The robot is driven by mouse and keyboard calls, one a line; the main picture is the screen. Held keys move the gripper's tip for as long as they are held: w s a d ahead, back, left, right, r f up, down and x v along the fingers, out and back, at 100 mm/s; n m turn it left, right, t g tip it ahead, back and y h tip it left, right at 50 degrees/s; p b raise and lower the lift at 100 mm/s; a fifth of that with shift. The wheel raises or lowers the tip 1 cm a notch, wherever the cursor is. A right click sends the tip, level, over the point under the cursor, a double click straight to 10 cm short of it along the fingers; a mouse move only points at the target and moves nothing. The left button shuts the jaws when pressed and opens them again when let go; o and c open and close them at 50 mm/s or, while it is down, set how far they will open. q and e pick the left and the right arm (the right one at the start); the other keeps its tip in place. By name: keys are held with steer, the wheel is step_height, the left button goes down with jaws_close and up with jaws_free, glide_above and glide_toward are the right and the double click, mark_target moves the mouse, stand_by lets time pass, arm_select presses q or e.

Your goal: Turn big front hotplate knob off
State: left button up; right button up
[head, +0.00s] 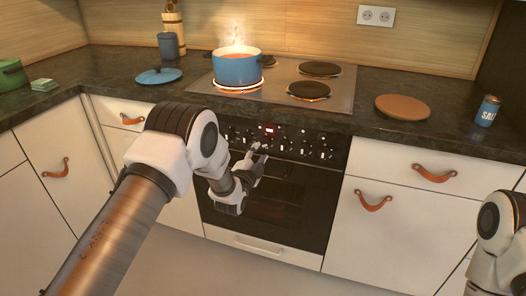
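The cooktop (346,97) is set in the dark worktop. A blue pot (237,71) with orange-red contents steams on its left hotplate, whose rim glows orange. The control panel (328,146) below carries a row of knobs and a small red display (269,129). My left gripper (257,154) is at the panel, close to the knobs left of its middle. I cannot tell whether it touches a knob or how far its fingers are apart. My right gripper is out of view.
The oven door (283,200) lies below the panel. Leather pulls (372,201) stick out from the white cabinet fronts. A blue lid (158,76), a round wooden board (402,107) and a salt can (488,111) are on the worktop. A dark green pot (11,76) stands far left.

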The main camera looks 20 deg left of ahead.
mark_target(263, 146)
arm_select(q)
steer(key=w, duration=0.3)
steer(key=shift+w+f, duration=0.1)
steer(key=shift+w, duration=0.3)
jaws_close()
steer(key=shift+n, duration=0.4)
steer(key=n+b, duration=0.1)
steer(key=n, duration=0.3)
steer(key=shift+f+n, duration=0.1)
steer(key=shift+n, duration=0.2)
steer(key=n+b, duration=0.1)
steer(key=n, duration=0.2)
steer(key=shift+n, duration=1.8)
